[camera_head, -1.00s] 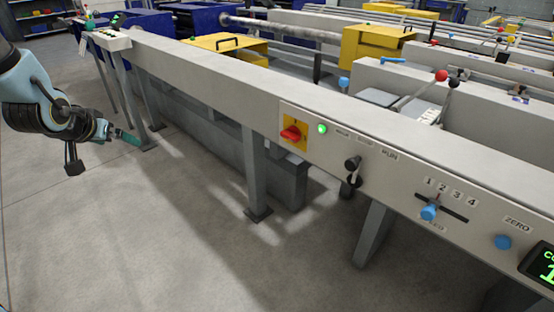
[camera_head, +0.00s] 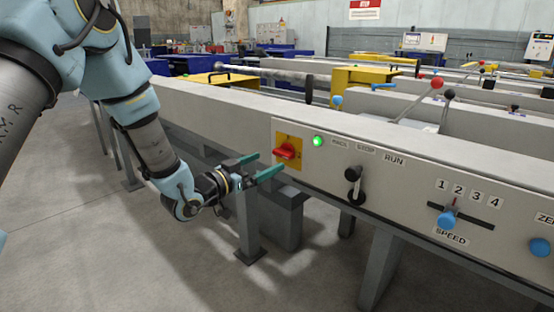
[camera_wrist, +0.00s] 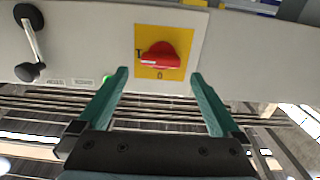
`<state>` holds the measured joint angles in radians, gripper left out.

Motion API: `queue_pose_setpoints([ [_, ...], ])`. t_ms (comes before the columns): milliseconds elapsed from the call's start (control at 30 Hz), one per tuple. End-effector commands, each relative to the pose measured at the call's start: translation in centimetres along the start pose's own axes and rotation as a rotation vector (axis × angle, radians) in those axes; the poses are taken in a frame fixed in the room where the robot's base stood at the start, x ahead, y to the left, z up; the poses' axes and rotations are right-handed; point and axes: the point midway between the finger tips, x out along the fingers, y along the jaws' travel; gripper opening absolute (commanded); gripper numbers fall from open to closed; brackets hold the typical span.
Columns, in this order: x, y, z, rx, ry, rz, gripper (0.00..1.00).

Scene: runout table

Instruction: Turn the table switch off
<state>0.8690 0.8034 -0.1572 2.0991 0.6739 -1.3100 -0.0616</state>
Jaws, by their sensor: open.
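The table switch (camera_head: 286,151) is a red rotary knob on a yellow square plate (camera_head: 293,141) on the front face of the grey runout table. In the wrist view the red knob (camera_wrist: 160,56) sits ahead of the fingers, with its pale-marked end turned toward the "I" mark at the left and a "0" mark at the plate's edge. A green lamp (camera_head: 318,141) beside the plate is lit. My gripper (camera_head: 263,168) is open, its green fingers pointing at the plate; in the wrist view the fingers (camera_wrist: 160,82) stand apart either side of the knob, seemingly not touching it.
A black-knobbed lever (camera_head: 353,180) under the STOP and RUN labels is right of the switch, with a blue speed slider (camera_head: 446,219) farther along. The table's legs (camera_head: 247,220) stand below my gripper. Open floor lies in front.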

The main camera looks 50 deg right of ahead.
Motion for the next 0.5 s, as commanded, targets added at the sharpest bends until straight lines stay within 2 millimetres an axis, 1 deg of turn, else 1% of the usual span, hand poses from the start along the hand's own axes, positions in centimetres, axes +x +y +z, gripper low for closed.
queue_pose_setpoints([
  [33, 1.1, 0.1, 0.1, 0.0, 0.001, 0.002, 1.0],
  [200, 3.8, 0.0, 0.1, 0.001, 0.0, 0.001, 1.0],
  [333, 5.0, -0.1, 0.1, -0.001, -0.001, -0.001, 1.0],
  [500, 5.6, 0.0, 0.1, -0.002, -0.002, -0.002, 1.0],
])
